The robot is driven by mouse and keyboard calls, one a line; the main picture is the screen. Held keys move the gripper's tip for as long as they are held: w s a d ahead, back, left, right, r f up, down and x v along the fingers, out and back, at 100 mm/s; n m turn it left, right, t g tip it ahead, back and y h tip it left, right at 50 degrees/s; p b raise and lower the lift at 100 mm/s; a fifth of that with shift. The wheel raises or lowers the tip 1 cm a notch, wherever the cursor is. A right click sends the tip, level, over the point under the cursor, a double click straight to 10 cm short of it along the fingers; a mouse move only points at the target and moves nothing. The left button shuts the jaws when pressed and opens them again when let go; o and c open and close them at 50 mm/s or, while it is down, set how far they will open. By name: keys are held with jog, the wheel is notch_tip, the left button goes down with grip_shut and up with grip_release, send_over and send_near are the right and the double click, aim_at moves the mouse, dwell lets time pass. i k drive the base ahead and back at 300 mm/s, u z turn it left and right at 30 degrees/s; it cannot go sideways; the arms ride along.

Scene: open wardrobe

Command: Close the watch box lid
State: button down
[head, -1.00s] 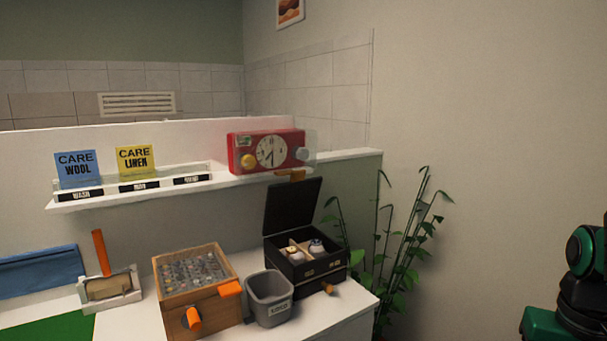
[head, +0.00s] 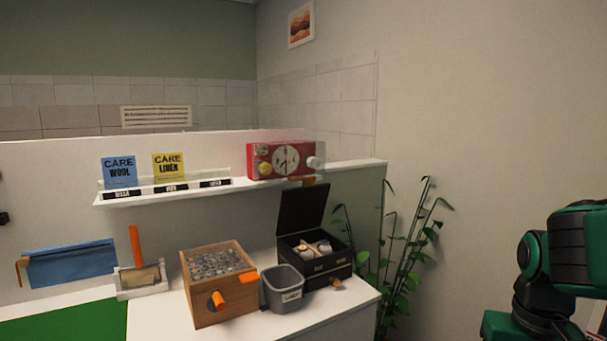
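The watch box (head: 327,266) is a black box at the right end of the white counter. Its black lid (head: 303,209) stands open, raised upright at the back. Inside, two watches on light cushions (head: 313,248) show beside a divider. A small orange-brown knob (head: 336,283) is at its front right. My arm shows at the right edge, well to the right of the box and apart from it. My gripper is not in view.
A grey bin (head: 284,289) stands just left of the box, beside a wooden box (head: 218,285) with orange handles. A plant (head: 402,245) stands right of the counter.

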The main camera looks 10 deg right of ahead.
aim_at(302, 209)
jog(key=i, duration=1)
